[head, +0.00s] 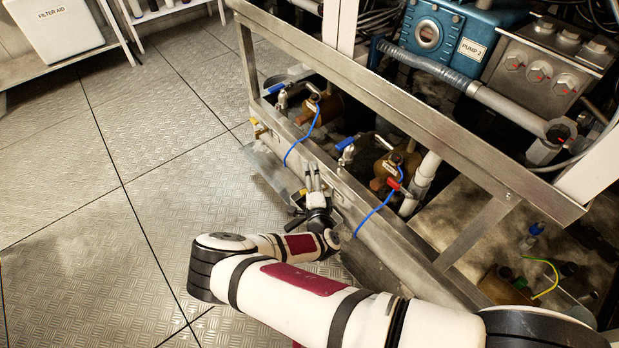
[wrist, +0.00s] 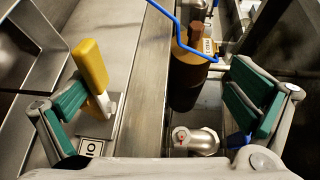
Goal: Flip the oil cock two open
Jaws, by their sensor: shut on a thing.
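The right finger is well apart from the handle, across the rail. In the head view my gripper (head: 312,184) is low at the rail's outer side, with a small yellow part (head: 302,191) beside it. The exact contact is hidden there.
The steel rail (head: 345,210) runs beside my gripper. The plate floor (head: 110,235) at left is clear.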

